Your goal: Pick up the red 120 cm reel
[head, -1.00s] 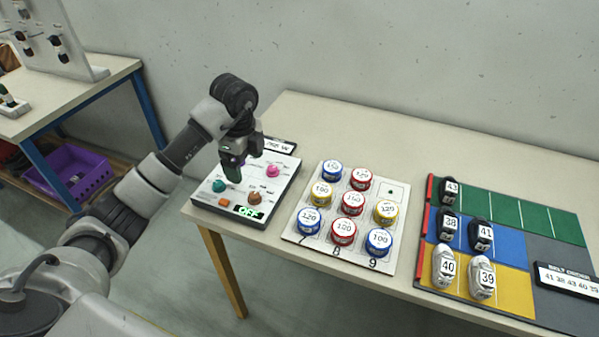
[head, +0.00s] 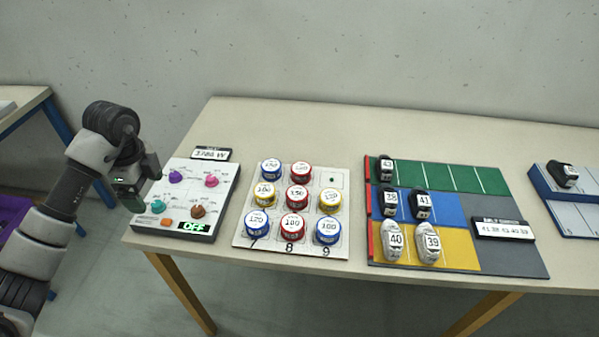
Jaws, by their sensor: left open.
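The red reel at the back middle of the white board (head: 240,240) is the red 120 cm reel (head: 301,172); its small label seems to read 120. A red reel marked 150 (head: 297,198) stands in front of it, and a red reel marked 100 (head: 293,226) stands at the front. My left gripper (head: 132,200) is open and empty, pointing down at the left edge of the control panel, well left of the reels. My right gripper is out of view.
Blue reels (head: 271,169) and yellow reels (head: 264,194) share the board; its back right spot is empty. The control panel (head: 228,190), with knobs and an OFF display, lies left of it. Shoes stand on a coloured mat (head: 470,180) to the right. The table's back strip is clear.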

